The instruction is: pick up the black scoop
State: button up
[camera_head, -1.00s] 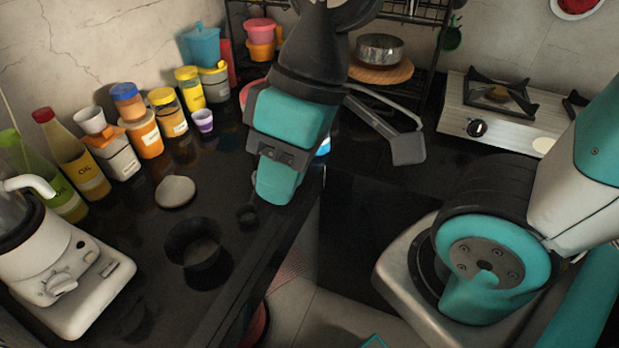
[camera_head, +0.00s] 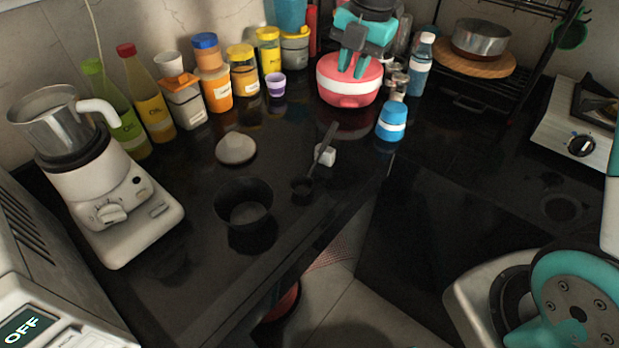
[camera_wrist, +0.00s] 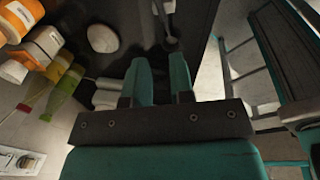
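The black scoop (camera_head: 315,168) lies on the dark counter in the head view. Its round bowl is toward the front, and its handle slants up to the right across a small white block (camera_head: 325,155). In the wrist view a dark round piece with a thin handle, apparently the scoop (camera_wrist: 170,43), shows beyond the fingertips. My gripper (camera_head: 352,72) appears beyond the scoop in the head view, overlapping a pink pot. Its two teal fingers (camera_wrist: 163,65) are apart with a visible gap and nothing between them. The gripper is apart from the scoop.
A black bowl (camera_head: 243,212) and a white round lid (camera_head: 236,148) sit left of the scoop. A blue-and-white jar (camera_head: 391,122) and the pink pot (camera_head: 349,88) stand behind. A blender (camera_head: 105,190) is at left. The counter edge runs close to the scoop's right.

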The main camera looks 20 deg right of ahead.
jog(key=n+p, duration=0.1)
jog(key=p, duration=0.1)
send_near(332, 130)
jog(key=f, duration=0.3)
jog(key=w+f, duration=0.1)
jog(key=f, duration=0.1)
jog(key=shift+a+f, duration=0.2)
jog(key=shift+f, duration=0.05)
jog(key=f+p, duration=0.1)
jog(key=f, duration=0.1)
jog(key=a+f+p, duration=0.1)
jog(key=f, duration=0.1)
jog(key=shift+f, duration=0.1)
jog(key=shift+a+f, duration=0.1)
jog(key=shift+f, duration=0.4)
jog(key=shift+c, duration=0.3)
grip_shut()
